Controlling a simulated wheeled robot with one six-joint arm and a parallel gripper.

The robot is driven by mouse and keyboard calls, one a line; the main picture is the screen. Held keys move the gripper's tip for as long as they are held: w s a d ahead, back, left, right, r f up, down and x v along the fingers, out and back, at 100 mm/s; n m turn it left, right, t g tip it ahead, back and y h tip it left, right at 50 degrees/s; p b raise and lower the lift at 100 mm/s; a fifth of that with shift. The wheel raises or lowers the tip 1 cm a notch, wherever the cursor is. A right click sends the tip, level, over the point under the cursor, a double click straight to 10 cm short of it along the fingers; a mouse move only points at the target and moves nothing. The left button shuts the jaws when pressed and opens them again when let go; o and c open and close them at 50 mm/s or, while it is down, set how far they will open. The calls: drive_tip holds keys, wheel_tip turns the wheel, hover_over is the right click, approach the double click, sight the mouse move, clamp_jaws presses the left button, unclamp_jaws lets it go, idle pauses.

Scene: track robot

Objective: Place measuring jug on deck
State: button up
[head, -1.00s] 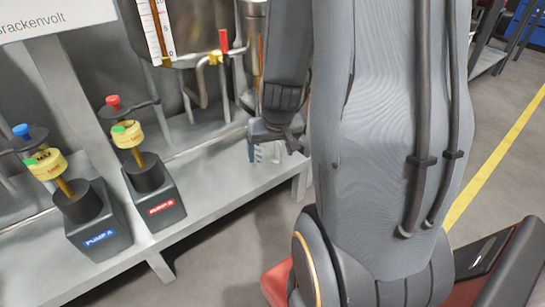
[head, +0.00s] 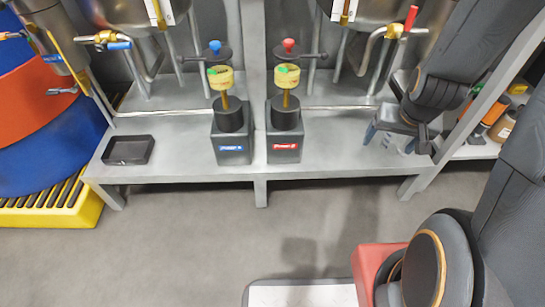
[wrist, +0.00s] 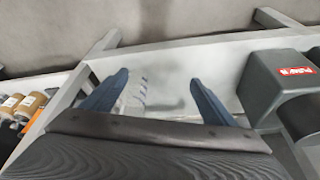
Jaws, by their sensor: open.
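The measuring jug (wrist: 136,96) is clear with faint markings. It stands on the right end of the grey bench (head: 330,158), and shows faintly in the head view. My gripper (head: 391,138) is open above this end of the bench. In the wrist view my gripper (wrist: 160,80) has its two blue fingers apart, with the jug near the left finger and partly behind it. The jug's lower part is hidden by my wrist. A white flat surface (head: 300,295) shows at the bottom of the head view; I cannot tell whether it is the deck.
Pump A (head: 232,148) and pump B (head: 285,146) stand mid-bench, left of my gripper. A black tray (head: 129,150) lies at the bench's left end. Brown-lidded containers (wrist: 22,106) sit on a shelf beyond the bench's end. The floor in front is clear.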

drive_tip(key=s+a+r+n+g+y, duration=0.1)
drive_tip(key=s+a+r+n, duration=0.15)
drive_tip(key=a, duration=0.45)
drive_tip(key=s+a+r+n, duration=0.1)
drive_tip(key=a+r, duration=0.3)
drive_tip(key=a, duration=0.3)
drive_tip(key=s+a+r+n+g+y, duration=0.1)
drive_tip(key=a+r+n, duration=0.15)
drive_tip(key=a, duration=0.45)
drive_tip(key=s+a+r+n+g, duration=0.1)
drive_tip(key=s+a+r, duration=0.3)
drive_tip(key=s, duration=0.4)
drive_tip(key=s+a+r+n+g, duration=0.1)
drive_tip(key=s+a+r+n, duration=0.3)
drive_tip(key=s+a, duration=0.3)
drive_tip(key=shift+s+a+y, duration=0.25)
drive_tip(key=shift+s+y, duration=0.05)
drive_tip(key=shift+s, duration=0.2)
drive_tip(key=shift+d+r+m+p, duration=0.15)
drive_tip(key=shift+r+m+p, duration=0.35)
drive_tip(key=shift+r+p, duration=1.1)
drive_tip(key=shift+r+p, duration=0.35)
